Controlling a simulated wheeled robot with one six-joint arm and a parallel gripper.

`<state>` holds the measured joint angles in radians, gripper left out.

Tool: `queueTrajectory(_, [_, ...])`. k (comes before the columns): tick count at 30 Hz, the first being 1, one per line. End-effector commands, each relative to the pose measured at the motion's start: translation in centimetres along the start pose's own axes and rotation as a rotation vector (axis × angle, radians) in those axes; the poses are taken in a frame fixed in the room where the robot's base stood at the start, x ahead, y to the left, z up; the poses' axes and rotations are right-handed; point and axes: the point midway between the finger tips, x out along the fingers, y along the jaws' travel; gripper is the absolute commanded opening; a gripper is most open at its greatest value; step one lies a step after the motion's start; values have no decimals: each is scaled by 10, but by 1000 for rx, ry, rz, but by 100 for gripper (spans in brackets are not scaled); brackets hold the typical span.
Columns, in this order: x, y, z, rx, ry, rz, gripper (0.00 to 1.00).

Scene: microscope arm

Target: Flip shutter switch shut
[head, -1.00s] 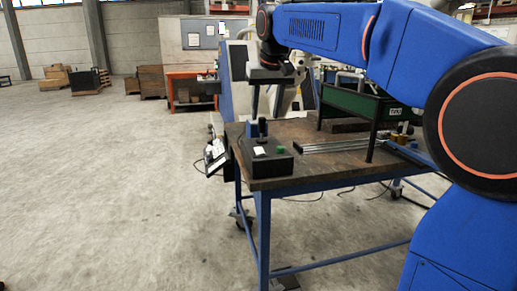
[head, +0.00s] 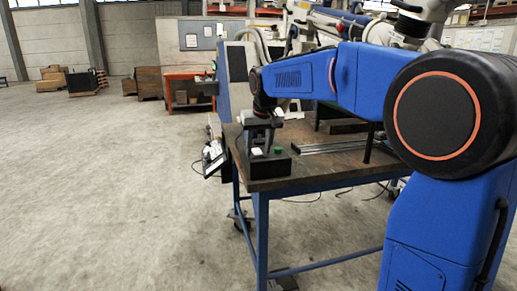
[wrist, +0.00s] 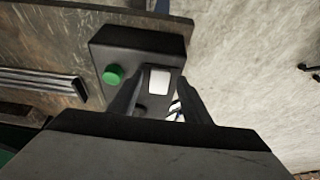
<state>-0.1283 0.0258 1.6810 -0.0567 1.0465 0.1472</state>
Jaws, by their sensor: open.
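A black box (head: 270,168) sits near the front left corner of the table (head: 330,165). It carries a green button (head: 278,150) and a white piece (head: 256,152) on top. I cannot tell for certain which part is the shutter switch. In the wrist view the black box (wrist: 137,52) shows the green button (wrist: 113,74) and the white piece (wrist: 160,80). My gripper (wrist: 158,84) is open above the box, its fingers on either side of the white piece in this view. My gripper (head: 258,138) points down in the head view. Contact cannot be judged.
Metal rails (head: 330,147) lie on the table, right of the box. A white device (head: 213,158) hangs at the table's left edge. An orange workbench (head: 190,92) stands behind. The floor (head: 110,190) on the left is clear.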

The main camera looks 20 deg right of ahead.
Motion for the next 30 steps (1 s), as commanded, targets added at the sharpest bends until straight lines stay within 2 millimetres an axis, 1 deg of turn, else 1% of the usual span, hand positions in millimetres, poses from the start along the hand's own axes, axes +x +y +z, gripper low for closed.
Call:
queueTrajectory(3, [4,0,0,0,0,0,44])
queueTrajectory(10, [4,0,0,0,1,0,44])
queueTrajectory(11, [4,0,0,0,1,0,39])
queueTrajectory(12, [4,0,0,0,1,0,29])
queueTrajectory(14, [4,0,0,0,1,0,15])
queueTrajectory(15, [4,0,0,0,1,0,6])
queueTrajectory(16, [4,0,0,0,1,0,2])
queueTrajectory(23, [4,0,-2,1,-26,0,3])
queueTrajectory(30, [4,0,-8,1,-165,1,3])
